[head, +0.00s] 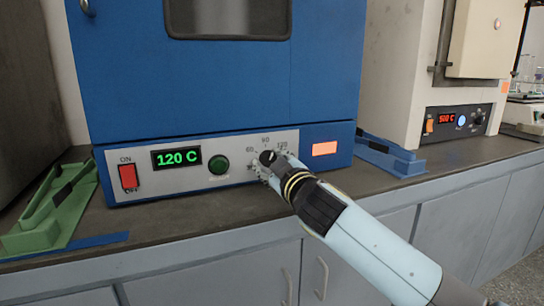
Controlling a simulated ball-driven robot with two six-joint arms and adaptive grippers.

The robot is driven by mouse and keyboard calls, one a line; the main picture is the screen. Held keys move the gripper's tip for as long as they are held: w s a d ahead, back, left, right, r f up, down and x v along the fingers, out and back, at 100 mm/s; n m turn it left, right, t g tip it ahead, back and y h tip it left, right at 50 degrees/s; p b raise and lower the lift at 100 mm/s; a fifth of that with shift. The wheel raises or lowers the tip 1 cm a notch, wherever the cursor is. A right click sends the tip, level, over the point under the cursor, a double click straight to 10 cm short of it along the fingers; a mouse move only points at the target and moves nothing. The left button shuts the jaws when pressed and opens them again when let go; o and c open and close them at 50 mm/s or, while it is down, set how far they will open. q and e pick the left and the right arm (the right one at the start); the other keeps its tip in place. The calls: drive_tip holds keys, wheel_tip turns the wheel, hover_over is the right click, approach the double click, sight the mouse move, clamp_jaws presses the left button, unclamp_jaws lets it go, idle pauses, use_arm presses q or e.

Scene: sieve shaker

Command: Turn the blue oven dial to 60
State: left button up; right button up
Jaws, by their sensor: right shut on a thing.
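The blue oven (115,150) stands on the counter, with a light control panel along its lower front. Its display (177,158) reads 120 C in green. The black dial (268,157) is at the right of the panel, with the numbers 60, 90 and 120 printed around it. My right gripper (270,166) reaches in from the lower right and is shut on the dial, covering most of it. The dial's pointer is too small and covered to read. My left gripper is not in view.
A red ON/OFF switch (128,177) and a green button (219,164) sit left of the dial. A beige oven (405,70) reads 510 C.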

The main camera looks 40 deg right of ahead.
drive_tip(key=shift+n+p, duration=0.35)
drive_tip(key=shift+n, duration=0.55)
drive_tip(key=n+p, duration=0.2)
drive_tip(key=n, duration=0.3)
drive_tip(key=n+p, duration=0.1)
drive_tip(key=n, duration=0.4)
drive_tip(key=shift+n+p, duration=0.3)
drive_tip(key=shift+n, duration=0.1)
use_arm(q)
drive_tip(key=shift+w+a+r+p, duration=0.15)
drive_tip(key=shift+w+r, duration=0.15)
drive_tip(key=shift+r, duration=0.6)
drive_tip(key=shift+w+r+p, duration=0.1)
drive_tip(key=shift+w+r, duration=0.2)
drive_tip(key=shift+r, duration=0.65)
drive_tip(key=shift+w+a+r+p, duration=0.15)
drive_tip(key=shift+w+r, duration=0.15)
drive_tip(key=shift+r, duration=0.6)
use_arm(e)
drive_tip(key=shift+f+n, duration=0.1)
drive_tip(key=shift+n, duration=1.5)
drive_tip(key=shift+f+n, duration=0.1)
drive_tip(key=shift+n, duration=0.2)
drive_tip(key=o, duration=1.2)
drive_tip(key=shift+c, duration=0.2)
drive_tip(key=shift+s+a, duration=0.1)
drive_tip(key=v, duration=1.1)
drive_tip(key=shift+s, duration=0.4)
